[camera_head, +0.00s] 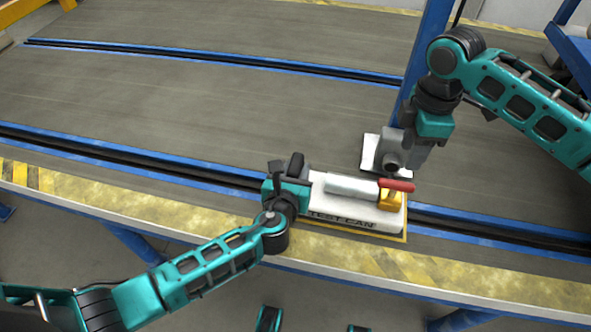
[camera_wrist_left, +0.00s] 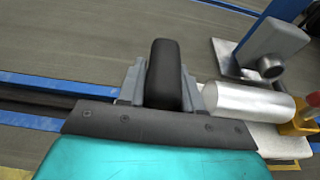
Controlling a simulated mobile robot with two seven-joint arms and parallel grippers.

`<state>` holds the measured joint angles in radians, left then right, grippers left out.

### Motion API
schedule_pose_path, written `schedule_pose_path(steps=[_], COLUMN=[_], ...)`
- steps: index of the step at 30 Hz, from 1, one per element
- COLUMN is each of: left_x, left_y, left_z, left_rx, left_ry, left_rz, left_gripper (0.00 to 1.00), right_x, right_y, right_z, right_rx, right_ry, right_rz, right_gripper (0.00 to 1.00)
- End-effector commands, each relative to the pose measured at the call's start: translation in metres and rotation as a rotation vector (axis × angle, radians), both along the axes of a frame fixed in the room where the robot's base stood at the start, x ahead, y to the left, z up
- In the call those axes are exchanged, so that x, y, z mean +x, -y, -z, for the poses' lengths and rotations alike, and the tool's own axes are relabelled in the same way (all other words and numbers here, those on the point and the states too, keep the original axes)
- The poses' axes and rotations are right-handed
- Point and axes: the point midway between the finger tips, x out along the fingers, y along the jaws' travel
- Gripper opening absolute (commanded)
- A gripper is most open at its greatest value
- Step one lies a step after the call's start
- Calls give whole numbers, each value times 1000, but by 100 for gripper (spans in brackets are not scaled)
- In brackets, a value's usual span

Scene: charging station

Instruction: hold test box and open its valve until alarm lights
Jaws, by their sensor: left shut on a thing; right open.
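The test box (camera_head: 340,212), white and marked TEST CAN, lies on the yellow edge of the platform. It bears a silver cylinder (camera_head: 350,187) and a yellow valve (camera_head: 391,200) with a red handle (camera_head: 398,185). My left gripper (camera_head: 292,172) is at the box's left end, shut on a black upright grip (camera_wrist_left: 163,72), which stands between its fingers in the left wrist view. My right gripper (camera_head: 416,158) is open and points down just above and behind the red handle; its fingers are partly unclear. No lit alarm shows.
A grey device (camera_head: 391,152) with a round nozzle stands on a white plate (camera_head: 370,158) behind the box, close to my right gripper. A blue post (camera_head: 424,45) rises behind it. Blue-edged slots (camera_head: 130,148) cross the grey platform, which is clear at left.

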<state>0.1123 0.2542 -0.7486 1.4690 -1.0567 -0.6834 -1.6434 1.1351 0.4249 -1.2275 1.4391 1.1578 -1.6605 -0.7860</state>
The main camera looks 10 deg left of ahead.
Motion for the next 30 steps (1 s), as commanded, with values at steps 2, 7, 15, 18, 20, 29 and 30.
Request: schedule_pose_path(steps=[2, 7, 15, 18, 20, 29, 30], left_x=[0, 0, 0, 0, 0, 0, 0], left_y=[0, 0, 0, 0, 0, 0, 0], left_z=[0, 0, 0, 0, 0, 0, 0], left_rx=[0, 0, 0, 0, 0, 0, 0], left_ry=[-1, -1, -1, -1, -1, -1, -1], left_rz=[0, 0, 0, 0, -1, 0, 0], left_gripper=[0, 0, 0, 0, 0, 0, 0], right_x=[0, 0, -2, -2, -1, -1, -1], right_y=[0, 2, 29, 40, 46, 42, 38], right_z=[0, 0, -3, -8, -11, 10, 17], right_rx=[0, 11, 235, 318, 351, 394, 395], right_ry=[0, -4, -42, -39, -36, -32, -31], right_rz=[0, 4, 85, 114, 126, 139, 140], right_gripper=[43, 45, 45, 45, 45, 45, 45])
